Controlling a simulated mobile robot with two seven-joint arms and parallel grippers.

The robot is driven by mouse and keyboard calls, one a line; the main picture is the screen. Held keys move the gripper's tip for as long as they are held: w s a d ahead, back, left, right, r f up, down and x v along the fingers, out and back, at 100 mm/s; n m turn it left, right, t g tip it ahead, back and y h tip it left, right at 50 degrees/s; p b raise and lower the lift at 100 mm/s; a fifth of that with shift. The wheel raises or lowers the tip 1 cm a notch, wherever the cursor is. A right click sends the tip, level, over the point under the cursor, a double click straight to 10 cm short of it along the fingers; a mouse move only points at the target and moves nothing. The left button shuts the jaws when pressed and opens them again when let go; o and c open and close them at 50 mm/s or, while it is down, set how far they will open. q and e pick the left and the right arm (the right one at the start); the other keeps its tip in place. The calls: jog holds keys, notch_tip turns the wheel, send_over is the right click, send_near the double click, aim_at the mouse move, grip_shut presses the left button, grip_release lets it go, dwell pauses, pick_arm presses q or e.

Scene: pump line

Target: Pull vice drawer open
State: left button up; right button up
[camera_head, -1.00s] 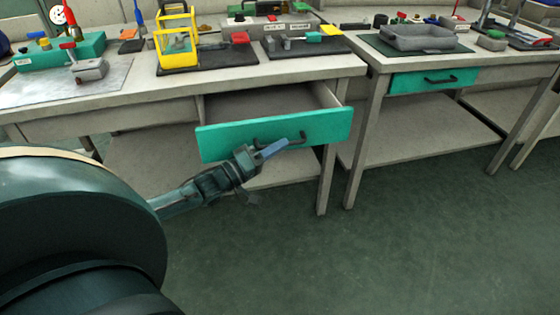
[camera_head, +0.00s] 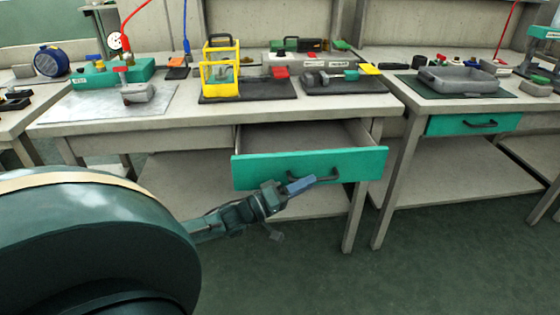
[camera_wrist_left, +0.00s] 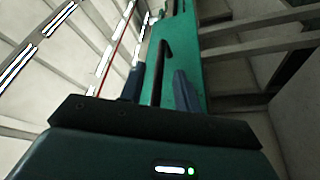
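The vice drawer (camera_head: 350,166), with a teal front, stands pulled out from under the left bench. Its dark bar handle (camera_head: 322,178) is on the front face. My left gripper (camera_head: 300,186) is at the left part of this handle. In the left wrist view the handle (camera_wrist_left: 158,72) runs between the two blue fingers of my left gripper (camera_wrist_left: 158,88). The fingers stand apart, with a gap visible on each side of the bar. The teal drawer front (camera_wrist_left: 188,62) lies just beyond them. My right gripper is not in view.
The bench top (camera_head: 195,112) above carries a yellow frame (camera_head: 221,72), dark mats and a small grey vice (camera_head: 137,93). A second bench at the right has a shut teal drawer (camera_head: 473,123) and a grey tray (camera_head: 460,80). The floor before the benches is clear.

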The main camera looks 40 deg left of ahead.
pick_arm(q)
jog(key=p+v, duration=0.2)
jog(key=v, duration=0.9)
jog(key=shift+s+a, duration=0.15)
jog(key=shift+s, duration=0.15)
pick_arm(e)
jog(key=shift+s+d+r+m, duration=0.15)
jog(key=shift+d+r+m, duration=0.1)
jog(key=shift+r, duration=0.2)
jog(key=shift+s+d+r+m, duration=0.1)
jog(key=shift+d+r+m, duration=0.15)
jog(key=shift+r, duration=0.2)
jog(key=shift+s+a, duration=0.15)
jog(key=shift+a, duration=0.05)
